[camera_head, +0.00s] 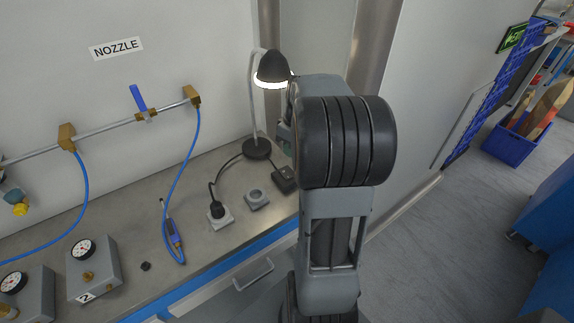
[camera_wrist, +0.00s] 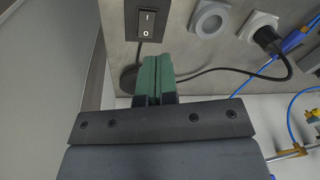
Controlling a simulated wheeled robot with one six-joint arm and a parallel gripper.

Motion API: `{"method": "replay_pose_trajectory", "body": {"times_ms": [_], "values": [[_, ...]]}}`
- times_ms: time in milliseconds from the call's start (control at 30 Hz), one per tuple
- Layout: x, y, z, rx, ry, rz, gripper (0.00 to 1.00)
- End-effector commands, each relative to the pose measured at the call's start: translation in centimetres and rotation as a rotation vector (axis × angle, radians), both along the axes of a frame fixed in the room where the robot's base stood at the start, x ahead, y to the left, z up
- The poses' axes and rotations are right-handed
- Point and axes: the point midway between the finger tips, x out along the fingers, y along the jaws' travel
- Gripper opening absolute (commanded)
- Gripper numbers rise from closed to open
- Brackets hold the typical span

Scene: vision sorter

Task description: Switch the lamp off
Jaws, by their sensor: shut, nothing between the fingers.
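The desk lamp (camera_head: 272,68) has a black shade and a grey stem on a round black base. Its shade glows bright underneath, so the lamp is lit. A dark switch box (camera_head: 284,178) sits on the bench in front of the lamp base. In the wrist view the black rocker switch (camera_wrist: 147,23) shows at the top, marked I and O; I cannot tell which side is pressed. My gripper (camera_wrist: 157,62) has its green fingers closed together and empty, their tips just below the switch in the picture. Contact with the switch is not visible.
A black plug (camera_head: 216,208) sits in a socket, and an empty round socket (camera_head: 257,199) is beside it. A blue air hose with a nozzle (camera_head: 174,234) lies left of them. Gauge boxes (camera_head: 93,268) stand at the bench's left. A wall is close right of the lamp.

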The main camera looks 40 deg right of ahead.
Motion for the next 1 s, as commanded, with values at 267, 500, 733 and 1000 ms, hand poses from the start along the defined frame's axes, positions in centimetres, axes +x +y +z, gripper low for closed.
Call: {"method": "replay_pose_trajectory", "body": {"times_ms": [267,500,733,1000], "values": [[2.0,-4.0,1.4,0.053,-0.111,0.563,0.00],[2.6,-4.3,2.9,0.061,-0.210,0.973,0.00],[2.6,-4.1,3.3,0.061,-0.252,1.153,0.00],[2.5,-4.0,3.3,0.061,-0.257,1.178,0.00]]}}
